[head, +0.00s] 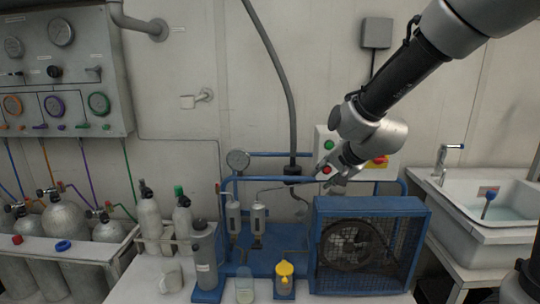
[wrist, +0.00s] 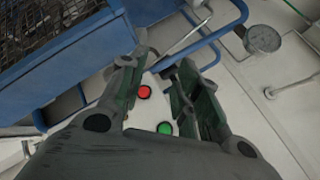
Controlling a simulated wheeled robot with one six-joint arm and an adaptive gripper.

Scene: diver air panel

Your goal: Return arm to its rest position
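My gripper (head: 338,172) hangs in front of the switch box on the back wall, above the blue compressor frame. The switch box (head: 322,140) carries a green button (head: 329,145) and a red button (head: 326,170). In the wrist view the red button (wrist: 144,92) and green button (wrist: 165,128) show between the fingers. Whether a fingertip touches the box cannot be told. My arm reaches in from the upper right.
The blue fan guard (head: 370,240) stands just below my gripper. A pressure gauge (head: 238,160) and blue pipes are to the left. A sink (head: 485,225) is at the right. Gas cylinders (head: 65,220) and a gauge panel (head: 60,75) are at the left.

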